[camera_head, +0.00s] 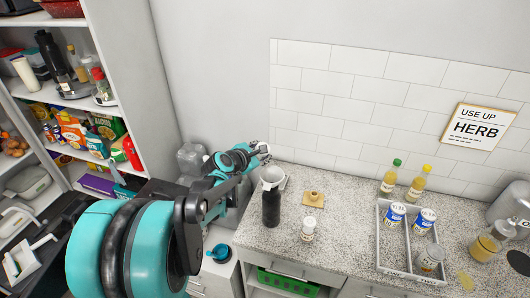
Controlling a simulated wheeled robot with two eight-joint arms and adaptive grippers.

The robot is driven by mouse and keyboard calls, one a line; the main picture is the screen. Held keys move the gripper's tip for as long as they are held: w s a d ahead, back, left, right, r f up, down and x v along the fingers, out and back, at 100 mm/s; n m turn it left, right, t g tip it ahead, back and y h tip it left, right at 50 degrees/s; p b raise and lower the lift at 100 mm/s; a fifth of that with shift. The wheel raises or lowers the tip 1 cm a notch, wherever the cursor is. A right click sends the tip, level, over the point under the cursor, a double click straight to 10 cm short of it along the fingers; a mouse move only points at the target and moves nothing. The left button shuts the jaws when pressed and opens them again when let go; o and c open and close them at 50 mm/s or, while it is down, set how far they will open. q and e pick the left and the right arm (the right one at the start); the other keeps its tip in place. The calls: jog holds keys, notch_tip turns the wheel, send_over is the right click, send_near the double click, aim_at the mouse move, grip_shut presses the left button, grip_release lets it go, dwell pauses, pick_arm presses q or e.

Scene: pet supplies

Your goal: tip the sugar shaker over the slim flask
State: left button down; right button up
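A slim dark flask (271,208) stands upright on the speckled counter, left of centre. A pale grey shape (273,177) shows at its top; I cannot tell whether it is part of the flask or a separate thing behind it. A small white jar with a label (308,231), which may be the sugar shaker, stands upright to its right, apart from it. My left gripper (264,151) is above and behind the flask, near the wall; its fingers are too small to read. My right gripper is not in view.
A small wooden piece (313,199) lies behind the jar. A grey tray (384,242) with several cans stands to the right, with two bottles (391,178) (418,184) behind it. Filled shelves (150,90) stand at the left.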

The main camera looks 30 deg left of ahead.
aim_at(261, 143)
pick_arm(q)
jog(key=m+t+y+b, duration=0.1)
jog(key=m+y, duration=0.1)
jog(key=m, duration=0.1)
jog(key=a+r+m+t+y+b, duration=0.1)
jog(key=m+y, duration=0.1)
jog(key=m, duration=0.1)
jog(key=r+m+t+y+b, duration=0.1)
jog(key=m+y+b, duration=0.1)
jog(key=m, duration=0.1)
jog(key=shift+w+a+m, duration=0.1)
jog(key=shift+a+m, duration=0.05)
jog(key=shift+m, duration=0.25)
jog(key=shift+r, duration=0.2)
jog(key=shift+r+m+b, duration=0.15)
jog(key=shift+m+b, duration=0.2)
jog(key=shift+m, duration=0.15)
jog(key=shift+r+t, duration=0.15)
jog(key=shift+t, duration=0.15)
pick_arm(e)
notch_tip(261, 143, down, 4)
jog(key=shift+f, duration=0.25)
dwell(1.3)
